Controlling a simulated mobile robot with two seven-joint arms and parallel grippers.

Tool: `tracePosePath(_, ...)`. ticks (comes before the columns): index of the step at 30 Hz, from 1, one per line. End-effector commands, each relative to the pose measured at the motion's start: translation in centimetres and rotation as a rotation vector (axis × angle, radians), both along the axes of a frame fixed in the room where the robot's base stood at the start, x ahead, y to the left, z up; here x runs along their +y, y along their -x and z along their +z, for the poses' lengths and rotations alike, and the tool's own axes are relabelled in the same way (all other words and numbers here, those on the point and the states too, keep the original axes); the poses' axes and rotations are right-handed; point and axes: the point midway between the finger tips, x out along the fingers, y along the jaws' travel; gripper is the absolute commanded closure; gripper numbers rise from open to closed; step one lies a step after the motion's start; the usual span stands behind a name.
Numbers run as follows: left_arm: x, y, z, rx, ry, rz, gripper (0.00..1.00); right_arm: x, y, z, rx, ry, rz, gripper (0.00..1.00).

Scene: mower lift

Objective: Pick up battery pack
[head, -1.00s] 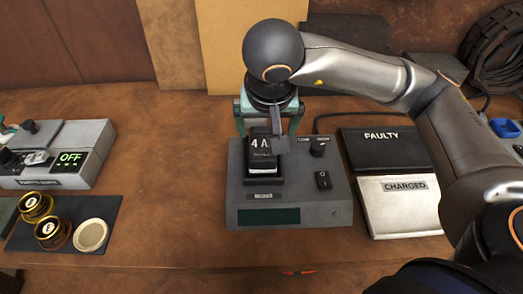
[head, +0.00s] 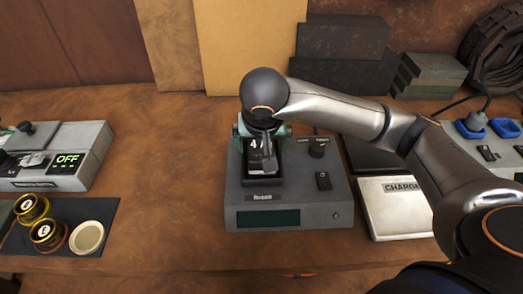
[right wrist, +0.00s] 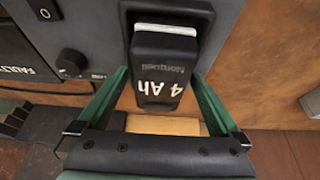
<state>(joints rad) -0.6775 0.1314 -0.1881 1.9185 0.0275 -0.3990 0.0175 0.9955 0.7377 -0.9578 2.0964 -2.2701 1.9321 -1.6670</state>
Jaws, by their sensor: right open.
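The black battery pack marked "4 Ah" (head: 254,160) sits on the grey charger (head: 290,200) in the middle of the bench. In the right wrist view the battery pack (right wrist: 163,75) stands between the two green fingers of my right gripper (right wrist: 160,95). The fingers are open, with a gap on each side of the pack. In the head view my right gripper (head: 262,132) is over the back of the pack, and the wrist hides part of it. My left gripper is not in view.
The silver CHARGED tray (head: 400,218) and the dark FAULTY tray (head: 370,155) lie right of the charger. A grey unit reading OFF (head: 85,155) and a dark mat (head: 112,212) with round parts are at left. Bare bench lies between.

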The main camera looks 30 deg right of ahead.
Motion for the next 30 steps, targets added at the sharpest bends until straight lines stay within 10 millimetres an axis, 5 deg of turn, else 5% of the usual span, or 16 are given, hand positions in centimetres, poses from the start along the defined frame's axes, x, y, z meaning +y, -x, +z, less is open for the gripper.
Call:
tracePosePath(21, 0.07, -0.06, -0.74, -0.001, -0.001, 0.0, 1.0, -0.02, 0.01, -0.37, 0.0, 0.0, -0.001, 0.0)
tracePosePath(30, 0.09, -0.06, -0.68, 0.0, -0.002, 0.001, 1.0, -0.01, 0.01, -0.3, 0.0, 0.0, -0.001, 0.31)
